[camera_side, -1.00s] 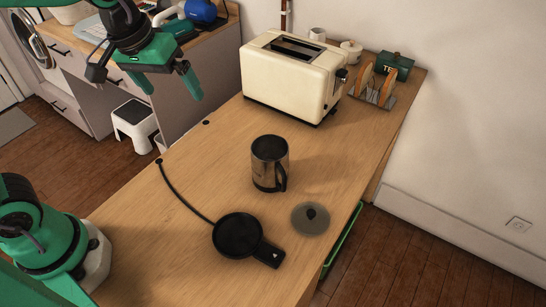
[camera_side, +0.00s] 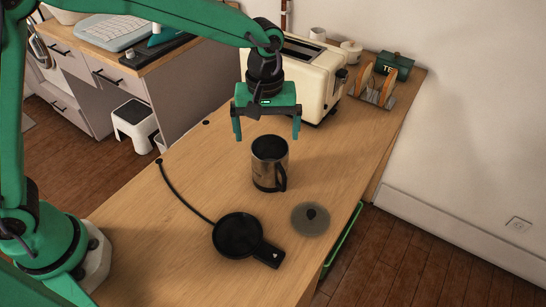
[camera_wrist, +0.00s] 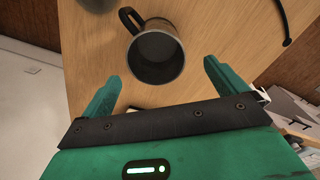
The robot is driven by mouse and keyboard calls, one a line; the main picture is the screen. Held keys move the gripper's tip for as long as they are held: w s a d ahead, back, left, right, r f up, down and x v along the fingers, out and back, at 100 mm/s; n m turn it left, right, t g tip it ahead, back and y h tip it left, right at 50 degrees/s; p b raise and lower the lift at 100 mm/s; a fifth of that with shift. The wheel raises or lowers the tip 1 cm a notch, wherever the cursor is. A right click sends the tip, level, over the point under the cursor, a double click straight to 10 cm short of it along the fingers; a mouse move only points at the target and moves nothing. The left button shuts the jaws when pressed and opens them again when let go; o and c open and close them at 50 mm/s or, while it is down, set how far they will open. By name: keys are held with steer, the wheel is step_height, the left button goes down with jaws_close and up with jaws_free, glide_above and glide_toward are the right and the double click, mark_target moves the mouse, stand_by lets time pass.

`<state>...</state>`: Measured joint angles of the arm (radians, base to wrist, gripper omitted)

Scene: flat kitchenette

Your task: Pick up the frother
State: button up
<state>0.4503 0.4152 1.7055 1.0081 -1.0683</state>
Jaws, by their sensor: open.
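The frother (camera_side: 268,165) is a dark steel jug with a black handle, standing upright on the wooden counter. My gripper (camera_side: 267,136) is open and empty in the side view, its green fingers pointing down above and slightly behind the jug's rim. In the wrist view the frother (camera_wrist: 156,57) shows its open top and dark inside, with the handle toward the upper left. My gripper's fingers (camera_wrist: 158,88) show below it there, one to each side. The black frother base (camera_side: 238,236) with its cord lies in front of the jug, and a round lid (camera_side: 310,219) lies to the right.
A cream toaster (camera_side: 310,77) stands behind my gripper, close to it in the picture. A toast rack (camera_side: 372,86) and a green tea box (camera_side: 394,66) are at the back right. The counter left of the jug is clear apart from the cord.

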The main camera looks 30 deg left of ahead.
mark_target(270, 158)
steer(key=shift+w+d+f, duration=0.1)
steer(key=shift+d+f, duration=0.1)
steer(key=shift+f, duration=0.65)
steer(key=shift+w+d+f, duration=0.1)
steer(key=shift+d+f, duration=0.1)
steer(key=shift+f, duration=0.65)
steer(key=shift+s+f, duration=0.1)
steer(key=shift+s+f, duration=0.1)
steer(key=shift+f, duration=2.45)
steer(key=shift+r, duration=0.1)
steer(key=c, duration=1.4)
